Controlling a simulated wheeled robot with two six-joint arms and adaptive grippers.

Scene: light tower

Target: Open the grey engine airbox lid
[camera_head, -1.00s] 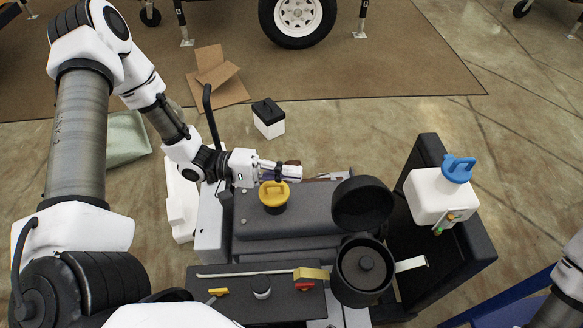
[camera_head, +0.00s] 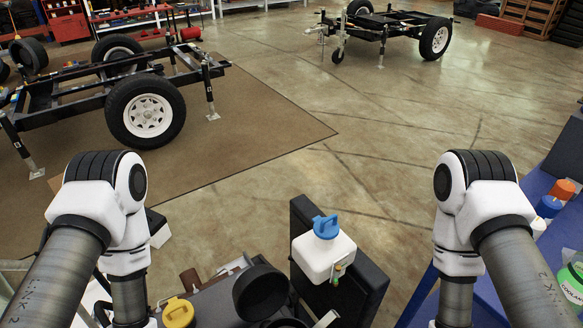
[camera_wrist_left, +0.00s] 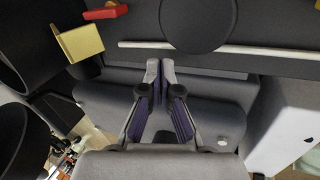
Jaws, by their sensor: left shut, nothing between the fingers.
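The dark grey round airbox lid (camera_head: 260,293) stands tilted up and open at the bottom of the head view. Only the top of the round airbox housing (camera_head: 287,322) shows there, at the picture's lower edge. In the left wrist view, the housing (camera_wrist_left: 28,40) and the lid (camera_wrist_left: 22,142) are at the left, partly cut off. My left gripper (camera_wrist_left: 160,64) is shut and empty above the engine, apart from the lid. In the head view both arms reach down out of the picture, so neither gripper shows there.
A yellow cap (camera_head: 178,312) is left of the lid. A white tank with a blue cap (camera_head: 324,256) stands to the right. A red lever (camera_wrist_left: 105,13) and yellow block (camera_wrist_left: 79,42) show in the left wrist view. A blue bench (camera_head: 560,245) is at the right.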

